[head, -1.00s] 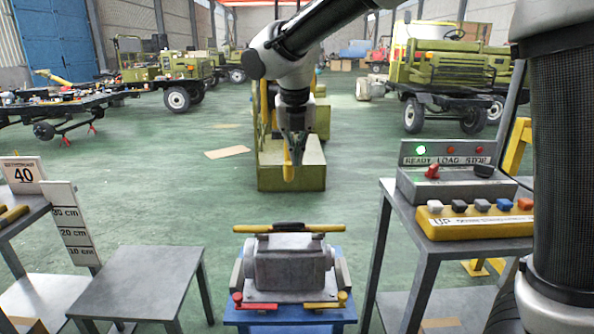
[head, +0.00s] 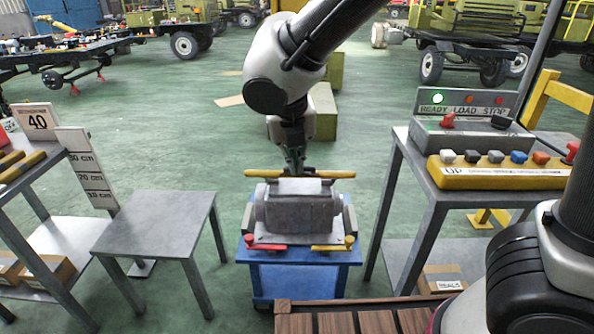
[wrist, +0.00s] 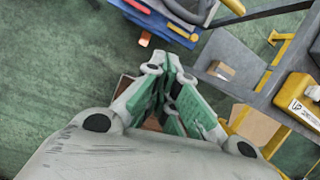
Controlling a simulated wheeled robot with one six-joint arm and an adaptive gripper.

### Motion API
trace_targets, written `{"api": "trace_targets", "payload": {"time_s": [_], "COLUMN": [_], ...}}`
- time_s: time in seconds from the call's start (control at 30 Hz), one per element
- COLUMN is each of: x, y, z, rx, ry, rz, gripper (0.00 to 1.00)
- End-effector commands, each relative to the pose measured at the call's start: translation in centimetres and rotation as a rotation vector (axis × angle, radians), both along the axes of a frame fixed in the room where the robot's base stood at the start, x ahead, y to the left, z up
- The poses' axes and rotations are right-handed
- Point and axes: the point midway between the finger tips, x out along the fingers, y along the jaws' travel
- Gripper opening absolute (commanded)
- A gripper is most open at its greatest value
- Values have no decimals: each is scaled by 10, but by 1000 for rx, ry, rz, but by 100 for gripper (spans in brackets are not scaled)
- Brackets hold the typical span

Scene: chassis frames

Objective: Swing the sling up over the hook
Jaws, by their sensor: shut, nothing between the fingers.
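A yellow strap-like bar, which looks like the sling (head: 262,173), lies across the top of a grey machine casting (head: 298,206). The casting sits on a blue cart (head: 305,256), with a red lever (head: 265,240) and a yellow lever (head: 332,246) at its near edge. My gripper (head: 294,168) is shut and empty, pointing down by the middle of the yellow bar. I cannot tell whether it touches it. In the wrist view my shut fingers (wrist: 172,75) show close up, with part of the blue cart (wrist: 158,18) beyond. I cannot make out the hook now.
A control table (head: 415,180) with a yellow button box (head: 500,176) stands at right. A bare grey table (head: 155,222) and a height scale board (head: 88,170) stand at left. A brown slatted surface (head: 345,320) is at the near edge. Green floor lies between.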

Motion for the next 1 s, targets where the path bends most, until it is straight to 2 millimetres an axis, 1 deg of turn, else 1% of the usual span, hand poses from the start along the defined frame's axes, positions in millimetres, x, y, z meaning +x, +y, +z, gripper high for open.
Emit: {"api": "trace_targets", "payload": {"time_s": [0.03, 0.1, 0.2, 0.3, 0.6, 0.73, 0.87, 1.0], "x": [-6, -7, -5, -5, -4, -2, 4, 13], "y": [-7, -10, -4, -1, -2, -2, -3, -4], "z": [-12, -21, -21, -21, -21, -28, -46, -73], "rx": [12, 44, 96, 116, 116, 115, 112, 111], "ry": [-6, -16, -29, -30, -31, -30, -28, -27], "rz": [-33, -92, -153, -188, -194, -196, -196, -195], "gripper": [0, 0, 0, 0, 0, 0, 0, 0]}}
